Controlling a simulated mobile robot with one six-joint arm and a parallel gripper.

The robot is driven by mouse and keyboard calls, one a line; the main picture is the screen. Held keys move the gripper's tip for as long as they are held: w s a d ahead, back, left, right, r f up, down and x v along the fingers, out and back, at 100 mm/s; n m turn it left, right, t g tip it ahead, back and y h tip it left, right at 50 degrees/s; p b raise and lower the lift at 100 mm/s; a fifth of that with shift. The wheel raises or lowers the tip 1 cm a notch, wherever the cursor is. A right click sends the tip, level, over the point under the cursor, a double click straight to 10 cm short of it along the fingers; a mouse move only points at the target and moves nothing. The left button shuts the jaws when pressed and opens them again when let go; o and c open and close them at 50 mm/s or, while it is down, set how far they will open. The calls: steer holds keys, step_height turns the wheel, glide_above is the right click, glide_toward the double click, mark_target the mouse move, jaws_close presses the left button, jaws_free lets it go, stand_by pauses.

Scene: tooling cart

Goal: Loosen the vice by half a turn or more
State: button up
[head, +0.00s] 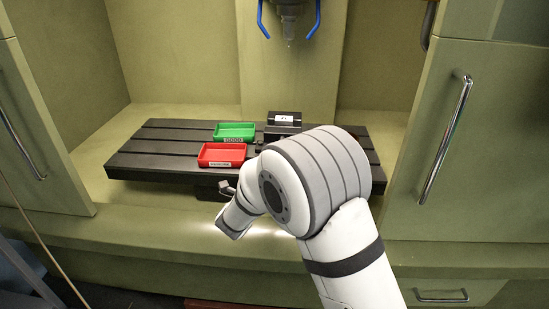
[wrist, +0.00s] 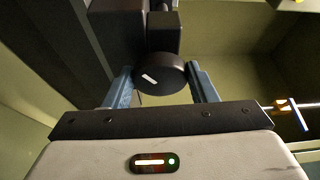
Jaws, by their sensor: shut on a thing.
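The vice (head: 281,131) is a dark block with a white label on top, standing on the slotted black table in the head view. My arm covers its near side. In the wrist view its dark body (wrist: 117,28) is at the top, with a round black knob (wrist: 172,88) in front. The knob has a short white mark, slanting down to the right. My gripper (wrist: 159,72) has its two blue fingers on either side of the knob and is shut on it. In the head view the fingers are hidden.
A green tray (head: 235,127) and a red tray (head: 221,147) sit on the black table (head: 150,158), left of the vice. A spindle with blue handles (head: 289,22) hangs above. Cabinet doors with bar handles (head: 446,137) flank the recess.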

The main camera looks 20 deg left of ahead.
steer(key=n+t+y+p, duration=0.1)
steer(key=n+p, duration=0.1)
steer(key=n, duration=0.2)
steer(key=n+t+y+p, duration=0.1)
steer(key=n+p, duration=0.2)
steer(key=n, duration=0.1)
steer(key=n+t+y+p, duration=0.1)
steer(key=n+p, duration=0.1)
steer(key=n, duration=0.3)
steer(key=shift+w+d+f+t+y, duration=0.1)
steer(key=shift+d+f+t+y, duration=0.2)
steer(key=shift+d+f, duration=0.05)
steer(key=shift+n+p, duration=0.3)
steer(key=o, duration=1)
steer(key=shift+c, duration=0.2)
steer(key=b+v, duration=0.1)
steer(key=v, duration=0.7)
steer(key=shift+b, duration=0.35)
steer(key=shift+w, duration=0.1)
